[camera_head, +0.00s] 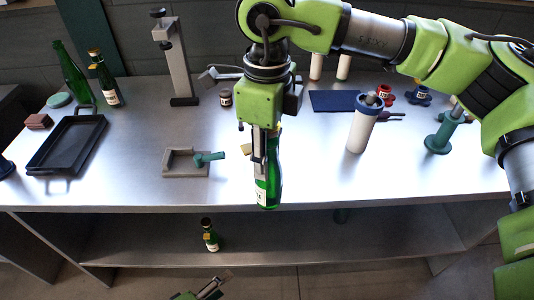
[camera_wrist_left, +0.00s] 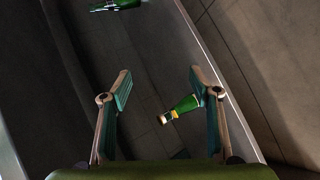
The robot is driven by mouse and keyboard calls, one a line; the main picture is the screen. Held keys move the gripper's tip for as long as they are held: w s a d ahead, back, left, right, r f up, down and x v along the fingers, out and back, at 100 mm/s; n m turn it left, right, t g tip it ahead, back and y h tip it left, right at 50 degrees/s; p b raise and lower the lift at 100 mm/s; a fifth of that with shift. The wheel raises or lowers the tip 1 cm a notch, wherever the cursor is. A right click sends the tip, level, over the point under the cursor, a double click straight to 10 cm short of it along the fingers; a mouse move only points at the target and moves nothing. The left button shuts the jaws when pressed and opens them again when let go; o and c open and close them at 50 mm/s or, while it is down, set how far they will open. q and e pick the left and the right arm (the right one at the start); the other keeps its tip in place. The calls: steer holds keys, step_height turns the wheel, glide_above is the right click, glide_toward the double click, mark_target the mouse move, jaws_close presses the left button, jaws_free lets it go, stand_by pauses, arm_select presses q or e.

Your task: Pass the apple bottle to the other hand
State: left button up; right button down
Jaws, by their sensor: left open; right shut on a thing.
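My right gripper (camera_head: 262,140) points down over the bench's front edge, shut on a green bottle (camera_head: 268,188) with a pale label, which hangs upright. The gripper hides the bottle's top. My left gripper (camera_head: 214,286) is low at the bottom of the head view, apart from that bottle. In the left wrist view it (camera_wrist_left: 160,85) is open, and no bottle is gripped. A small green bottle with a gold neck (camera_wrist_left: 180,108) shows between its fingers, near the right one. Part of another green bottle (camera_wrist_left: 115,4) is at that view's top edge. I cannot tell which bottle is the apple one.
A small dark bottle (camera_head: 210,236) shows at the lower shelf (camera_head: 330,235). The metal bench (camera_head: 310,180) holds a black tray (camera_head: 68,143), two more bottles (camera_head: 70,75) (camera_head: 104,80), a grey stand (camera_head: 178,65), a grey fixture (camera_head: 186,165) and a white cylinder (camera_head: 362,128).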

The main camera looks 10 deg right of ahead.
arm_select(q)
steer(key=s+a+f+m+g+y, duration=0.1)
steer(key=s+a+f+m+y, duration=0.3)
steer(key=f, duration=0.5)
steer(key=s+a+f+m+g+y, duration=0.1)
steer(key=s+a+f+g, duration=0.1)
steer(key=s+a+f, duration=0.45)
steer(key=s+a+f+m+g+y, duration=0.1)
steer(key=s+f+m+g, duration=0.1)
steer(key=s+f, duration=0.4)
steer(key=s+a+f+m+g+y, duration=0.2)
steer(key=s+f, duration=0.4)
steer(key=s, duration=0.6)
steer(key=shift+s+f+m, duration=0.25)
steer(key=shift+s+m, duration=0.15)
steer(key=shift+m, duration=0.4)
steer(key=shift+r, duration=0.1)
